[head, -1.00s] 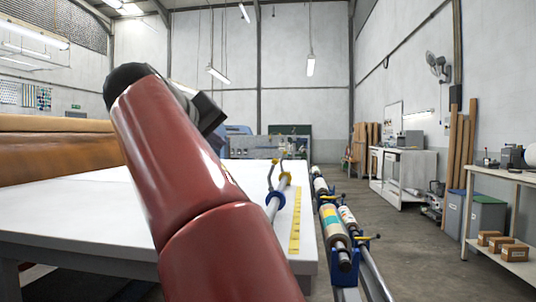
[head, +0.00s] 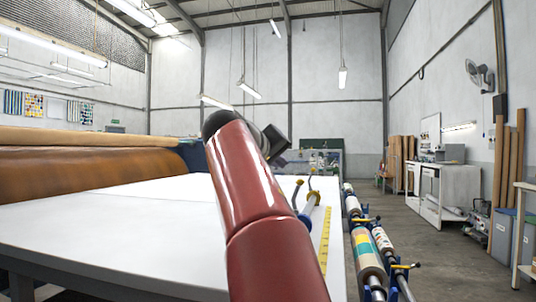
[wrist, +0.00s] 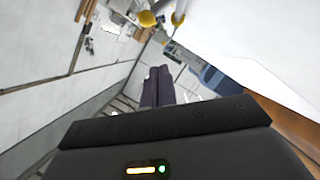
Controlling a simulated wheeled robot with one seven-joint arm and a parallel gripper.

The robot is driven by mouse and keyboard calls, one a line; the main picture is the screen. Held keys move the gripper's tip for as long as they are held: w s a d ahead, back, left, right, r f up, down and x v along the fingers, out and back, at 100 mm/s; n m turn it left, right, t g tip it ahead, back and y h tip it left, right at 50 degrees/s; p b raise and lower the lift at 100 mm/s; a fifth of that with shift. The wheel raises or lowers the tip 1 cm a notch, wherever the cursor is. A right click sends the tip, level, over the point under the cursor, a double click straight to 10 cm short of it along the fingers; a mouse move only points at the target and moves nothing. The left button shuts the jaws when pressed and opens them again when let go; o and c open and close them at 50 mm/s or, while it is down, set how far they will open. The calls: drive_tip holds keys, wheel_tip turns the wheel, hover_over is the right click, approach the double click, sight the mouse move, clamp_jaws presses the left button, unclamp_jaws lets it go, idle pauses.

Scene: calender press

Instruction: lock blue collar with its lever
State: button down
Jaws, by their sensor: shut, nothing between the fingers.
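The blue collar (head: 305,219) sits around a pale shaft (head: 310,206) at the right side of the white table (head: 120,215). My arm partly covers it. A lever with a yellow knob (head: 298,183) stands up near it. A yellow collar (head: 315,195) sits farther along the shaft, with a second yellow-knobbed lever (head: 312,171) by it. My gripper (head: 278,142) is beyond and above the collars, apart from them. In the wrist view its dark fingers (wrist: 156,86) are together with nothing between them. Yellow-tipped parts (wrist: 147,18) show past the fingers; which lever they belong to is unclear.
A yellow measuring strip (head: 326,240) lies beside the shaft. Printed rolls (head: 366,255) rest on a blue-bracketed rack along the table's right side. A brown roll (head: 90,170) lies at the left. Open floor (head: 440,255) is to the right.

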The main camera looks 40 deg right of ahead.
drive_tip(key=s+f, duration=0.1)
drive_tip(key=s+d+f+b, duration=0.1)
drive_tip(key=shift+s+f, duration=0.25)
drive_tip(key=shift+f, duration=0.15)
